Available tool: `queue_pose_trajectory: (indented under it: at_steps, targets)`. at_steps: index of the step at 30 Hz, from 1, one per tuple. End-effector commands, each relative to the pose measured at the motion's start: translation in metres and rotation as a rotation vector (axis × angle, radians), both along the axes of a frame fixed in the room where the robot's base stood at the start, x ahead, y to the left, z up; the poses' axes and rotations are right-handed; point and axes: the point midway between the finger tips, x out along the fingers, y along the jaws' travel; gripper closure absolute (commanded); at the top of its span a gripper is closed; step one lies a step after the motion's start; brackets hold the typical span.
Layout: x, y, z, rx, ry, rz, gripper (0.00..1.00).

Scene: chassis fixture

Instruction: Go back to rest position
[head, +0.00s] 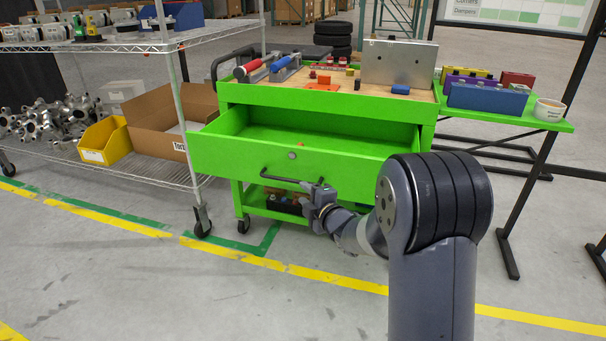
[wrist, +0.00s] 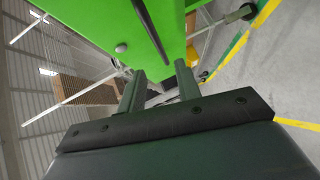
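My gripper (head: 313,190) is in front of the green cart's drawer (head: 290,158), near the right end of its dark bar handle (head: 283,178). The dark handle (wrist: 150,28) shows beyond the fingertips, against the green drawer front (wrist: 105,22), and is not between the fingers. I cannot tell how close the fingertips are to the handle.
A wire shelf (head: 150,172) with a cardboard box (head: 165,120) and yellow bin (head: 104,142) stands left. The green side shelf (head: 500,113) on the right holds colored blocks and a bowl (head: 549,109). Open floor with yellow tape lies in front of the cart.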

Motion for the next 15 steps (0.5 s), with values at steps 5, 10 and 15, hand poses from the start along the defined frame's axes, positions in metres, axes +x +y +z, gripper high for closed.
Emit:
queue_pose_trajectory:
  at_steps: [5, 10, 15]
  targets:
    - [0.014, 0.007, -0.004, 0.000, 0.000, 0.001, 0.68]
    - [0.038, 0.019, -0.008, 0.000, -0.001, 0.002, 0.68]
    - [0.062, 0.030, -0.012, -0.001, -0.001, 0.002, 0.68]
